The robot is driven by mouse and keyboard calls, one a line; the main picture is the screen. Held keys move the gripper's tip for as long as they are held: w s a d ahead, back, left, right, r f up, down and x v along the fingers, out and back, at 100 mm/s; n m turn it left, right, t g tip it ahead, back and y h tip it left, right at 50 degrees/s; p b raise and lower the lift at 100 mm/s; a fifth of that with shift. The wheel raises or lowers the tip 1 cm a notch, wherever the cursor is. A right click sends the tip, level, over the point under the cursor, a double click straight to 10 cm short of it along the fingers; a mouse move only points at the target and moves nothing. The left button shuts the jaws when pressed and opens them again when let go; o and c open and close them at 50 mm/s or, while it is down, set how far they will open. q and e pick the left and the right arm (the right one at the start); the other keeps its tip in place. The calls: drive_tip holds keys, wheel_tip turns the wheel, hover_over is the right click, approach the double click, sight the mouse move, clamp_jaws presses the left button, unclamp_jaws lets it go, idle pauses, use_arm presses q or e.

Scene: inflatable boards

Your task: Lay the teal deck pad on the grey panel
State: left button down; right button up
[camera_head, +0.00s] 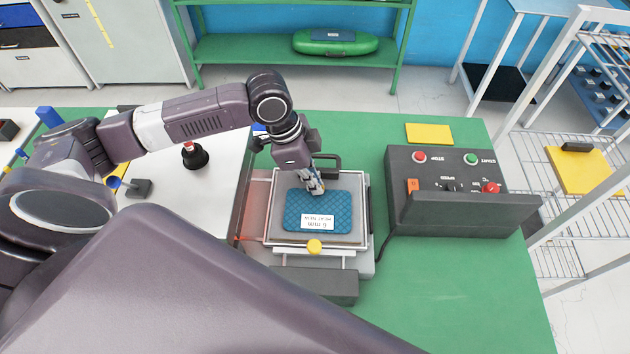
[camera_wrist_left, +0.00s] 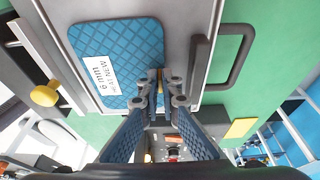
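The teal deck pad (camera_head: 318,208) is a quilted rectangle with a white label. It lies flat over the grey panel (camera_head: 353,186), inside its border, and shows large in the left wrist view (camera_wrist_left: 117,50). I cannot tell whether it rests fully on the panel. My left gripper (camera_head: 317,190) points down at the pad's far edge. In the left wrist view my left fingertips (camera_wrist_left: 162,88) are close together at that edge, with a narrow blue strip between them. Whether they press on it is not clear. My right gripper is out of view.
The panel sits on a low fixture with a yellow knob (camera_head: 314,246) and a dark handle (camera_head: 326,160). A dark control box (camera_head: 455,190) stands to the right. A yellow card (camera_head: 429,133) lies behind it. The green table (camera_head: 470,290) is clear at the front right.

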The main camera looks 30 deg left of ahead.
use_arm(q)
drive_tip(key=shift+f, duration=0.1)
drive_tip(key=c, duration=2.2)
unclamp_jaws()
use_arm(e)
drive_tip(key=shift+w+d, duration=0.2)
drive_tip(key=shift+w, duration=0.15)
use_arm(q)
drive_tip(key=shift+o, duration=0.2)
drive_tip(key=b+v, duration=0.1)
drive_tip(key=v, duration=1.1)
drive_tip(key=shift+b, duration=0.3)
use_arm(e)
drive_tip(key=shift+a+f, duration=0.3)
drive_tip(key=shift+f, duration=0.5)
